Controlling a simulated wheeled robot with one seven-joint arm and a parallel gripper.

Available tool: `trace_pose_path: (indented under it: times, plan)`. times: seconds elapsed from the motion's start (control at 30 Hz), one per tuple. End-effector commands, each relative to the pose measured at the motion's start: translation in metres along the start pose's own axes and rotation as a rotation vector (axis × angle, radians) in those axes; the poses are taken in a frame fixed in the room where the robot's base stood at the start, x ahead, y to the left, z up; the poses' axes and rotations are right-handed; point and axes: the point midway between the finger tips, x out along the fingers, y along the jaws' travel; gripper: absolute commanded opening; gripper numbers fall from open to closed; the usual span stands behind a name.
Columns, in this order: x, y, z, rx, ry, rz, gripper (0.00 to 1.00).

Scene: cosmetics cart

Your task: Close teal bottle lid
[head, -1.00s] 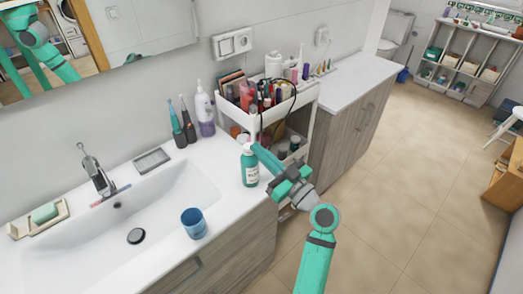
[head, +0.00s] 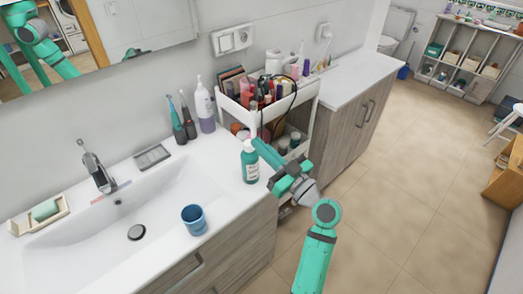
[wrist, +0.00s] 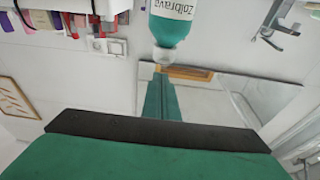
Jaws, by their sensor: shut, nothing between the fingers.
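The teal bottle (head: 250,166) with a white label stands upright on the counter right of the sink. Its pale lid (head: 248,145) is at the top; I cannot tell whether it is open. In the wrist view the bottle (wrist: 170,28) appears upside down at the top edge, with the translucent lid (wrist: 166,55) below its shoulder. My gripper (head: 258,144) is shut and empty, its fingertips close beside the lid on the right. In the wrist view the shut fingers (wrist: 161,84) point toward the lid; contact cannot be made out.
A white cart (head: 290,101) crowded with cosmetics stands just behind the bottle and gripper. A pump bottle (head: 205,108) and electric toothbrushes (head: 182,120) stand by the wall. A blue cup (head: 194,219) is near the counter's front. Counter around the bottle's left is clear.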

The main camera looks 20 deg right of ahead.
Motion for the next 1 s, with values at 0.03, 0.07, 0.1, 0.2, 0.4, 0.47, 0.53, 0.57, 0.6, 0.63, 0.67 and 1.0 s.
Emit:
trace_pose_path:
  times: [0.03, 0.07, 0.1, 0.2, 0.4, 0.47, 0.53, 0.57, 0.6, 0.63, 0.67, 1.0]
  plan:
    - [0.002, 0.0, -0.014, -0.009, 0.009, -0.001, 0.0]
    - [0.003, 0.0, -0.021, -0.01, 0.013, -0.002, 0.0]
    - [-0.006, 0.001, -0.018, -0.004, 0.01, 0.002, 0.0]
    - [-0.027, -0.001, -0.014, -0.005, 0.012, 0.0, 0.0]
    - [-0.064, -0.002, -0.009, -0.006, 0.015, -0.002, 0.0]
    - [-0.073, -0.003, -0.009, -0.006, 0.016, -0.004, 0.0]
    - [-0.081, -0.002, -0.007, -0.007, 0.016, -0.003, 0.0]
    - [-0.084, -0.002, -0.007, -0.007, 0.016, -0.004, 0.0]
    - [-0.087, -0.002, -0.006, -0.008, 0.016, -0.004, 0.0]
    - [-0.089, -0.002, -0.006, -0.008, 0.017, -0.004, 0.0]
    - [-0.091, -0.002, -0.006, -0.008, 0.017, -0.004, 0.0]
    - [-0.093, -0.007, 0.012, 0.026, -0.006, 0.023, 0.0]
